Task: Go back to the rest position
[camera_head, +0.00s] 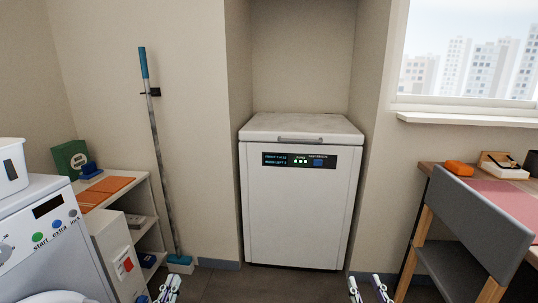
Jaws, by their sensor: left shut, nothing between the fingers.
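My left gripper (170,289) shows at the bottom edge, left of centre. Its fingers are close together and shut, with nothing held. My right gripper (368,290) shows at the bottom edge, right of centre. Its two fingers stand apart, with nothing visible between them. Both point forward over the dark floor (264,283), apart from the furniture in this view. The arms behind them are out of the picture.
A white chest appliance (299,210) with a closed lid stands in the alcove ahead. A white machine (40,240) and shelf (145,205) stand left, with a mop (158,150) against the wall. A grey chair (478,218) and desk (432,167) stand right.

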